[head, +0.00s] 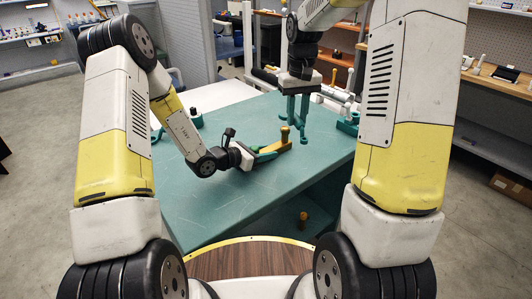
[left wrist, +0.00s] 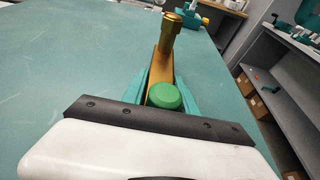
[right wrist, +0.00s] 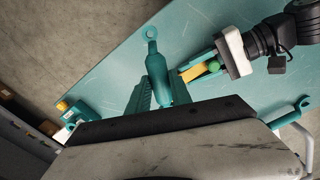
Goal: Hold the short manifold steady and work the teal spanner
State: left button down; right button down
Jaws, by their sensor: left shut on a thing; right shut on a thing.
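The short manifold is a yellow-brass bar (head: 272,147) with an upright brass fitting (head: 285,134) at one end and a green cap (left wrist: 163,95) at the other. My left gripper (head: 262,154) is shut on it near the green cap, low over the teal tabletop. In the left wrist view the manifold (left wrist: 165,66) lies between the teal fingers. My right gripper (head: 298,106) points down just right of the fitting and is shut on the teal spanner (right wrist: 157,72). I cannot tell whether spanner and fitting touch.
The teal table (head: 215,205) is bare at front and left. A teal holder (head: 195,118) stands at its back left and another teal fixture (head: 348,126) at its right edge. A lower shelf bears an orange-knobbed part (head: 303,216).

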pick_arm(q)
jog(key=shift+f, duration=0.1)
pick_arm(e)
jog(key=shift+f, duration=0.1)
dwell(0.3)
jog(key=shift+f, duration=1.5)
pick_arm(q)
jog(key=shift+s+f, duration=0.1)
pick_arm(e)
jog(key=shift+f, duration=0.2)
jog(key=shift+f, duration=0.7)
jog(key=shift+f, duration=0.1)
